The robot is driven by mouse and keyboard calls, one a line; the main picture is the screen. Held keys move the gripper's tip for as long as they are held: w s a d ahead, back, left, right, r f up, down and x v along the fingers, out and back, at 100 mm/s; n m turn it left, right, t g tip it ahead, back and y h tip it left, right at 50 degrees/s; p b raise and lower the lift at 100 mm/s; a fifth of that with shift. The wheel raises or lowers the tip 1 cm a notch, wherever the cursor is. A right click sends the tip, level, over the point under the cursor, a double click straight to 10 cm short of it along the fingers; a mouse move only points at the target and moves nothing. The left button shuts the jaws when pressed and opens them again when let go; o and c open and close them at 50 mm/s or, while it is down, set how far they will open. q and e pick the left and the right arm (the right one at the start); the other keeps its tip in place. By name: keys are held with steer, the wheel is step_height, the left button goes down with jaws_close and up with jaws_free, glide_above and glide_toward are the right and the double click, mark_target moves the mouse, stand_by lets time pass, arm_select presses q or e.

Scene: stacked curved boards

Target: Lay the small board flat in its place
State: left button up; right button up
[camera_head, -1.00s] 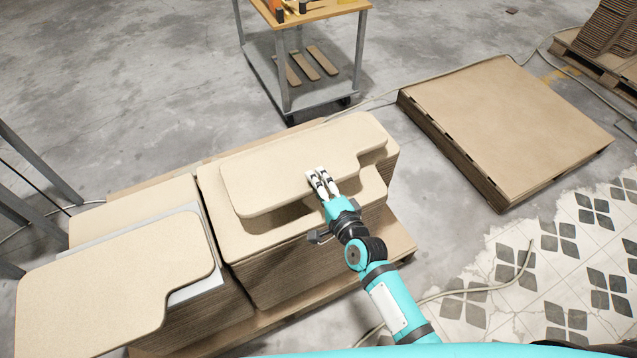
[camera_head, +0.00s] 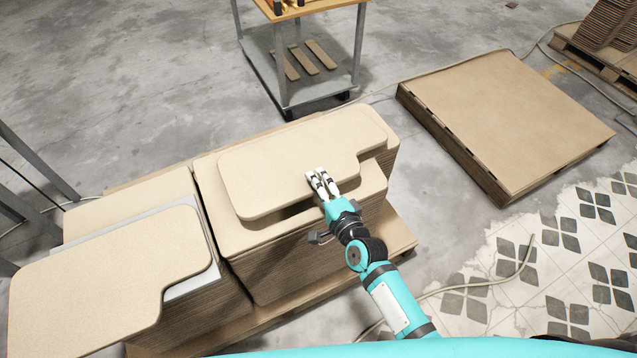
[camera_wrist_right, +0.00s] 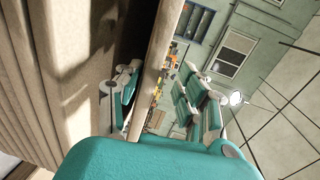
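The small board (camera_head: 290,160), tan with rounded corners and a notch at its right front, is over the right stack (camera_head: 275,235) in the head view. A dark gap and shadow show below its front edge, so it is raised off the stack there. My right gripper (camera_head: 320,182) is at the middle of its front edge, with white fingers over the top. In the right wrist view the board's edge (camera_wrist_right: 155,65) passes between my fingers, with the stack's layered side (camera_wrist_right: 50,80) to the left. My left gripper is not in view.
A similar notched board (camera_head: 95,285) lies over the left stack at the lower left. Both stacks share a pallet (camera_head: 400,235). A low flat stack (camera_head: 505,120) stands at the right, and a metal cart (camera_head: 300,75) at the back. Grey floor is free between them.

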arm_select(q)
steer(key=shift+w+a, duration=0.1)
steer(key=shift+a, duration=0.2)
arm_select(e)
steer(key=o, duration=0.4)
steer(key=shift+c, duration=0.2)
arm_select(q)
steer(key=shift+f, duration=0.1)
arm_select(e)
steer(key=shift+f, duration=0.4)
stand_by(0.5)
steer(key=shift+w+r+p, duration=0.1)
steer(key=shift+r+p, duration=0.05)
steer(key=shift+p, duration=0.6)
steer(key=shift+w+r+g+p, duration=0.2)
steer(key=shift+g+p, duration=0.5)
steer(key=shift+p, duration=1.15)
arm_select(q)
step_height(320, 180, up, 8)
steer(key=p, duration=0.2)
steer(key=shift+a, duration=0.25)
arm_select(e)
steer(key=shift+w+a+g+h, duration=0.15)
steer(key=shift+g+h, duration=0.25)
steer(key=shift+f, duration=0.1)
arm_select(q)
steer(key=shift+p, duration=0.3)
